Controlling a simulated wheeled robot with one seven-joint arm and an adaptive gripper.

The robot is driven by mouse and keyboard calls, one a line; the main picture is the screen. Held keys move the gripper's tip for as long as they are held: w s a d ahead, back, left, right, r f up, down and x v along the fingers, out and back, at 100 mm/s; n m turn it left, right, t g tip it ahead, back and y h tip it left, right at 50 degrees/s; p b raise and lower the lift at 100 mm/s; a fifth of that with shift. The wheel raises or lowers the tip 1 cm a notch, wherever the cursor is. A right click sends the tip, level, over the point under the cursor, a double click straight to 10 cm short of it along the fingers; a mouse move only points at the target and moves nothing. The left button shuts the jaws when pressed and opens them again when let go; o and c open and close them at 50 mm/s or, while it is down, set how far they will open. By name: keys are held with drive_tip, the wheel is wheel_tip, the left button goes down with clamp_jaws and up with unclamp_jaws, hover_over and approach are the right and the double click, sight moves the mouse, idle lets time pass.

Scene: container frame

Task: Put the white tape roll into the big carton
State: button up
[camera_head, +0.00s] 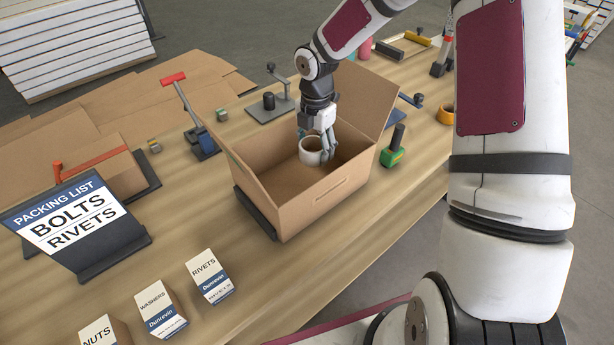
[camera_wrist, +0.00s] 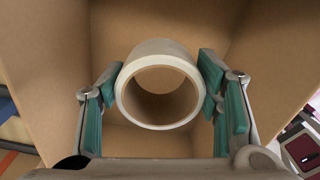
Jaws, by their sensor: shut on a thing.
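The big carton (camera_head: 317,195) stands open at the middle of the bench, its flaps up. My gripper (camera_head: 325,147) is inside the carton's opening, shut on the white tape roll (camera_head: 311,158). In the wrist view the white tape roll (camera_wrist: 157,57) sits between the green finger pads of my gripper (camera_wrist: 160,88), its round hole facing the camera. The carton's brown inner walls (camera_wrist: 255,75) surround it there. I cannot tell how far the roll is above the carton's floor.
Small boxes marked rivets (camera_head: 209,276), washers (camera_head: 160,309) and nuts (camera_head: 98,331) stand at the front. A packing list sign (camera_head: 72,222) is at the left. A green-based tool (camera_head: 393,150) and an orange tape roll (camera_head: 446,114) are right of the carton.

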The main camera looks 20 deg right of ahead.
sight(314, 177)
wheel_tip(314, 177, down, 8)
drive_tip(key=shift+f+p, duration=0.1)
drive_tip(key=shift+p, duration=0.3)
drive_tip(key=shift+f, duration=0.1)
drive_tip(key=o, duration=1.2)
drive_tip(key=shift+c, duration=0.2)
